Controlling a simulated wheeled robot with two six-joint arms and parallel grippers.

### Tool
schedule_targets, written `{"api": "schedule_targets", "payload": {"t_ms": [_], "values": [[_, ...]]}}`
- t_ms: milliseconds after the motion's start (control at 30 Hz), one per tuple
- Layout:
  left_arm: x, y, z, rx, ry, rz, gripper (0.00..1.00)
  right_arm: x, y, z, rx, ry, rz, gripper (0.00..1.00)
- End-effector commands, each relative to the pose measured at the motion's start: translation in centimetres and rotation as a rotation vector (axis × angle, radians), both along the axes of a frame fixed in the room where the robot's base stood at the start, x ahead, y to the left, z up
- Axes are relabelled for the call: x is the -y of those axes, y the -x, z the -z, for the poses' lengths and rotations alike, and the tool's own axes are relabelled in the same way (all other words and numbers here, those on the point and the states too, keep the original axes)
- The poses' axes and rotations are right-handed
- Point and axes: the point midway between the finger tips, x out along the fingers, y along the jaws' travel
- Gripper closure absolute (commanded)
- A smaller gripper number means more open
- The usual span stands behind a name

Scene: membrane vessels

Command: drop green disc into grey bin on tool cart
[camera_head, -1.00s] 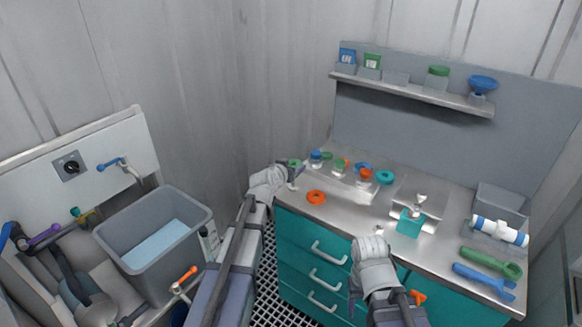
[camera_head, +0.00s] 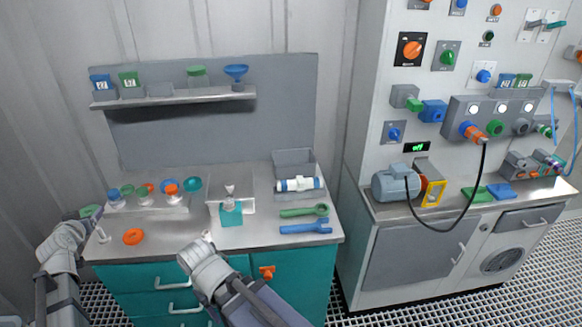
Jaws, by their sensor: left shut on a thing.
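The green disc (camera_head: 90,210) is in my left gripper (camera_head: 94,219), at the far left edge of the steel-topped teal cabinet. My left gripper is shut on it and partly hides it. A grey open bin (camera_head: 294,161) stands at the back right of that top, well to the right of the disc. I cannot tell whether this cabinet is the tool cart. My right gripper (camera_head: 207,238) is over the cabinet's front edge, with its jaws too small to read.
An orange ring (camera_head: 133,237) lies near my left gripper. A white-blue cylinder (camera_head: 299,184) lies before the bin, with a green wrench (camera_head: 304,211) and a blue wrench (camera_head: 306,226) nearer. A shelf (camera_head: 175,97) hangs behind. A grey pump cabinet (camera_head: 412,253) stands right.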

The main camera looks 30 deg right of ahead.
Motion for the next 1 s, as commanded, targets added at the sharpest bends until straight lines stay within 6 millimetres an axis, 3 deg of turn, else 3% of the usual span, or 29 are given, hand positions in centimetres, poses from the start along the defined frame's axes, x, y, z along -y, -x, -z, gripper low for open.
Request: {"api": "schedule_targets", "payload": {"t_ms": [467,767,833,1000], "values": [[0.0,0.0,0.0,0.0,0.0,0.0,0.79,0.0,0.0,0.0,0.0,0.0,0.0,0.41],[0.0,0.0,-2.2,0.0,0.0,0.0,0.79,0.0,0.0,-2.2,0.0,0.0,0.0,0.41],[0.0,0.0,-1.9,0.0,0.0,0.0,0.79,0.0,0.0,-1.9,0.0,0.0,0.0,0.49],[0.0,0.0,-1.9,0.0,0.0,0.0,0.79,0.0,0.0,-1.9,0.0,0.0,0.0,0.5]]}}
